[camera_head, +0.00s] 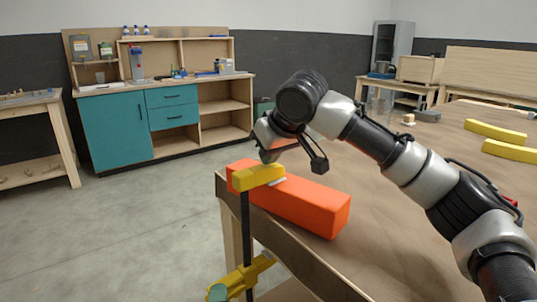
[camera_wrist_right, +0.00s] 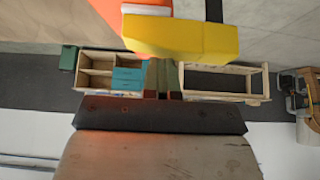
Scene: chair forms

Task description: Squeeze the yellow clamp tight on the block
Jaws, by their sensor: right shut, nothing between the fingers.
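The yellow clamp (camera_head: 258,178) stands at the table's near left corner. Its upper jaw lies over the end of the orange block (camera_head: 305,205), and its dark bar hangs down past the table edge. Its lower yellow jaw, with a teal part, is below the tabletop. My right gripper (camera_head: 269,157) is just behind the upper jaw, shut and empty. In the right wrist view the fingers (camera_wrist_right: 162,65) are together and end at the yellow jaw (camera_wrist_right: 185,37); I cannot tell whether they touch it. The block (camera_wrist_right: 145,5) shows at the top. My left gripper is not in view.
The wooden table (camera_head: 390,245) extends to the right, with yellow curved pieces (camera_head: 495,131) lying towards the back. A teal workbench (camera_head: 115,127) stands across the room. Grey floor (camera_head: 130,235) left of the table is clear.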

